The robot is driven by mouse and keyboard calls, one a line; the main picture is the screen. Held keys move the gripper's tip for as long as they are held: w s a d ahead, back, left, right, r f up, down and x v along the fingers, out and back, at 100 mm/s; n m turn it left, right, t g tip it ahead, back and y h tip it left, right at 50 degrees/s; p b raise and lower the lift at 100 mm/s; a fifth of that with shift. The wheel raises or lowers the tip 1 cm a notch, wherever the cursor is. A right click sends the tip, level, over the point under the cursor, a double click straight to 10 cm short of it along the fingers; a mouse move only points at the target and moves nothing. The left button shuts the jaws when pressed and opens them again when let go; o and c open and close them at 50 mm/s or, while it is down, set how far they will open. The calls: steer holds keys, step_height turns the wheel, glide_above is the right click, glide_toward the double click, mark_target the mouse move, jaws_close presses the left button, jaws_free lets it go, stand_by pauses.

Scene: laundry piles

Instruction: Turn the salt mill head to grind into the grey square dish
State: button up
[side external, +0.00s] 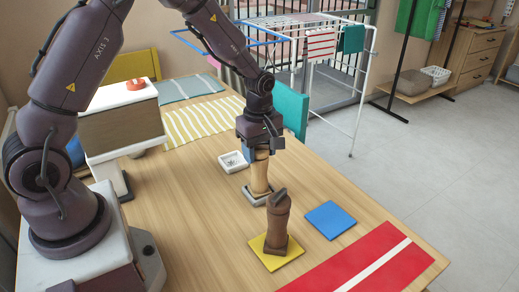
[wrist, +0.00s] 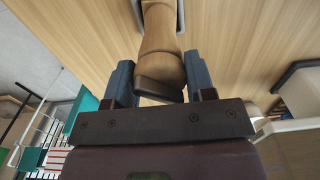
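A light wooden mill (side external: 260,178) stands over a pale grey square piece (side external: 247,199), which may be a dish or a pad. My gripper (side external: 260,150) points down over the mill's top. The head end (wrist: 158,91) is dark and looks tilted. A small whitish-grey square dish (side external: 233,161) with dark marks inside sits just behind and left of the mill.
A dark brown mill (side external: 278,222) stands in front on a yellow square (side external: 290,258). A blue square (side external: 330,220) lies to its right, and a red cloth with a white stripe (side external: 370,264) covers the front edge. A raised box (side external: 121,118) stands at left. Wood between is clear.

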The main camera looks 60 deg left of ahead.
steer(key=m, duration=0.3)
steer(key=shift+m, duration=0.4)
steer(key=m, duration=0.4)
steer(key=o, duration=0.6)
steer(key=shift+r, duration=0.1)
steer(key=shift+r, duration=2.9)
